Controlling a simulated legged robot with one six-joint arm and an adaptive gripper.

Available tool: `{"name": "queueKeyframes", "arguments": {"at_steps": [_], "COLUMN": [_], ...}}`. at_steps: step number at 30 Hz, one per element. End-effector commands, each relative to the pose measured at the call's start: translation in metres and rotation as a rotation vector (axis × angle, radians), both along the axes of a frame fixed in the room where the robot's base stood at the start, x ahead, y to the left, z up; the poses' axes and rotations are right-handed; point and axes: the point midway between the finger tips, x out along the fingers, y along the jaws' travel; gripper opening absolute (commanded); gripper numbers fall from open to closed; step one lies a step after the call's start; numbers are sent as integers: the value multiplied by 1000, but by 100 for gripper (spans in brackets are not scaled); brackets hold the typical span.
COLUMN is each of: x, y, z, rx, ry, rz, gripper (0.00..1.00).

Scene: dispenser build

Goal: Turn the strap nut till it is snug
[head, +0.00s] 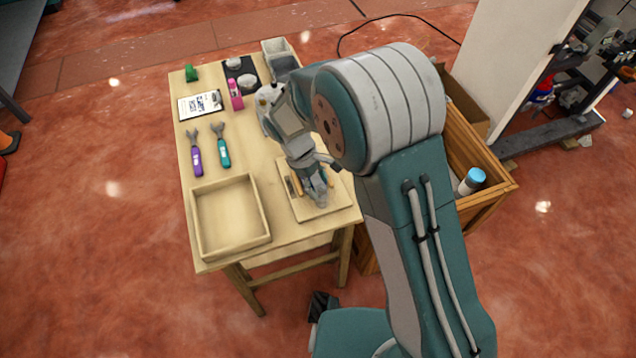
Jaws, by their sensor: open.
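My gripper (318,192) is open over a light wooden board (318,214) at the near right of the table. It points down at the board, and its fingers hide much of what lies there. Small orange parts (291,186) show on the board beside the fingers. The strap nut cannot be made out; I cannot tell whether the fingers are around it or touching it. A purple-handled wrench (196,160) and a teal-handled wrench (222,152) lie on the left half of the table.
An empty wooden tray (198,226) sits at the table's near left. A printed sheet (201,105), a pink item (235,95), a green item (191,73) and a grey bin (276,47) are toward the far end. A wooden crate (484,200) with a blue-capped bottle (472,180) stands right.

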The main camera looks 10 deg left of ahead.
Motion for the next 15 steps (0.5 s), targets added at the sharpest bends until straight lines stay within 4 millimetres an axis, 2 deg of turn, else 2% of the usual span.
{"name": "queueKeyframes", "arguments": {"at_steps": [8,9,11,12,13,15], "x": [0,0,0,0,0,0], "y": [-1,-1,-1,0,0,0], "z": [-3,-3,-3,-3,-3,-3], "rx": [1,1,0,0,0,0], "ry": [-2,-2,-1,-1,-1,-1], "rz": [-1,-1,-1,-1,-1,-1], "gripper": [66,61,34,17,3,0]}}
